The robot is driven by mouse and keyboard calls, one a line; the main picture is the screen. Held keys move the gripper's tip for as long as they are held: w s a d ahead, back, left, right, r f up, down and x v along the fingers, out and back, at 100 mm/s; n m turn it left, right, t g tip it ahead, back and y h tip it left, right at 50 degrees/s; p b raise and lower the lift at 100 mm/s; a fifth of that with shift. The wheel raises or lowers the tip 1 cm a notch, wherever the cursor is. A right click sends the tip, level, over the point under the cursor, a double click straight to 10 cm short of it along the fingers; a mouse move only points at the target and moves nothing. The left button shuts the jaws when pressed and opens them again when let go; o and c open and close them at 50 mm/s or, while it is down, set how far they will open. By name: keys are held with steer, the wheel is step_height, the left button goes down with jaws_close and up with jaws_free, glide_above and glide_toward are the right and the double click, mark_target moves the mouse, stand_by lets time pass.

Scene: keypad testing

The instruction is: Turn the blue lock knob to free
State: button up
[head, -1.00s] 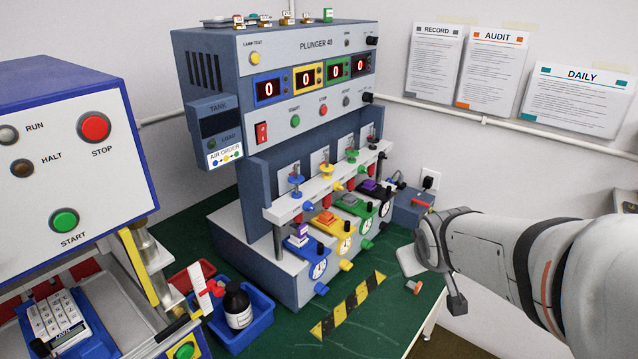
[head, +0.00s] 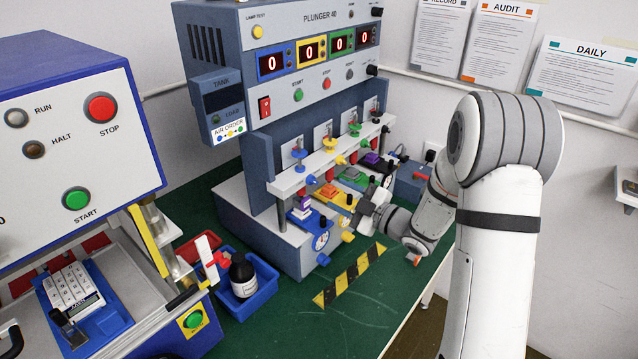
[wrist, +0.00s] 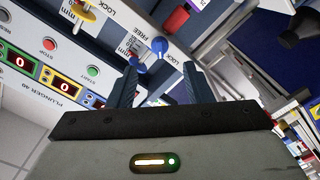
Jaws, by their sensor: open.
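In the wrist view the blue knob (wrist: 158,47) shows just beyond and between my fingertips, near the printed words LOCK and FREE. Its exact pointing is hard to read. My gripper (wrist: 161,67) is open, with nothing between its fingers that I can see held. In the head view my gripper (head: 364,203) is right of the knob, in front of the machine and apart from the knob.
Yellow and green handwheels and coloured knobs line the beam (head: 330,168). Below are coloured stations with dials. A blue tray (head: 262,295) with a dark bottle (head: 243,275) stands left on the green bench (head: 350,320). A yellow-black strip (head: 350,277) marks the bench front. A Start/Stop machine (head: 60,130) is far left.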

mark_target(316, 183)
steer(key=p+x, duration=0.2)
steer(key=x, duration=0.5)
steer(key=shift+w+a, duration=0.1)
steer(key=shift+c, duration=0.3)
steer(key=c, duration=0.9)
